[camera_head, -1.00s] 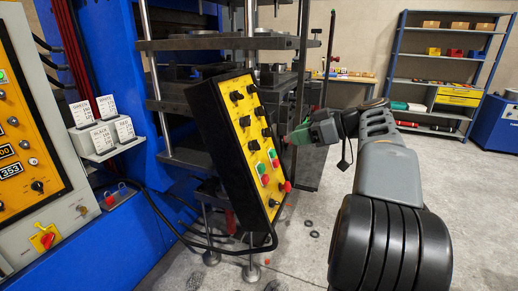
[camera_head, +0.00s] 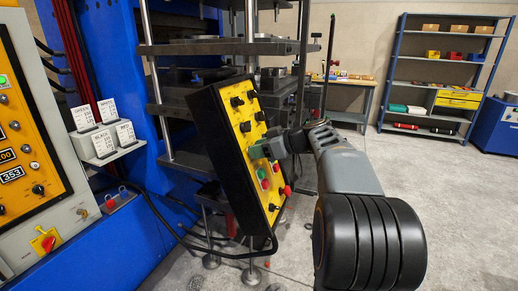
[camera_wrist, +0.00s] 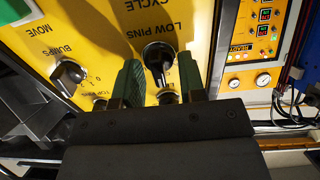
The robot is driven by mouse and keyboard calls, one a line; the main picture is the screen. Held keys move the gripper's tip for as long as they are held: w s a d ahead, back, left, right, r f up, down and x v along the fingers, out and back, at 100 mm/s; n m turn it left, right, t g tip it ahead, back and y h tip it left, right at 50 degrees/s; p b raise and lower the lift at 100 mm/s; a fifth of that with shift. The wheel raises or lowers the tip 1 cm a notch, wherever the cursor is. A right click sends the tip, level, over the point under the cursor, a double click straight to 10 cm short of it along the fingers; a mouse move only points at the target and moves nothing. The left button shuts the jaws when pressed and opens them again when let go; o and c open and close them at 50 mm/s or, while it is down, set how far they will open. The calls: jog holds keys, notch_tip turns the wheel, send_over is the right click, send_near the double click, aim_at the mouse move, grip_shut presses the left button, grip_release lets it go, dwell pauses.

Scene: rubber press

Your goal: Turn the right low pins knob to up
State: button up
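The control box (camera_head: 225,150) has a yellow face with black knobs and stands tilted in the head view. My gripper (camera_head: 268,149) is at its face and hides the part in front of it. In the wrist view, a black knob (camera_wrist: 158,58) sits by the upside-down "LOW PINS" label. My gripper (camera_wrist: 160,84) is open, with one green finger on each side of this knob. I cannot tell whether the fingers touch it. The knob's pointer setting is hard to read.
A "BUMPS" knob (camera_wrist: 68,76) is left of the fingers in the wrist view. Red and green buttons (camera_head: 264,178) are lower on the box. The blue press (camera_head: 150,215) stands behind it, and a shelf (camera_head: 440,75) is at the far right.

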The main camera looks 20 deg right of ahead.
jog(key=c, duration=0.6)
jog(key=shift+f+m, duration=0.1)
jog(key=shift+m, duration=0.3)
jog(key=m+b, duration=0.1)
jog(key=m, duration=0.6)
jog(key=shift+w+d+m, duration=0.1)
jog(key=shift+m, duration=0.5)
jog(key=o, duration=0.6)
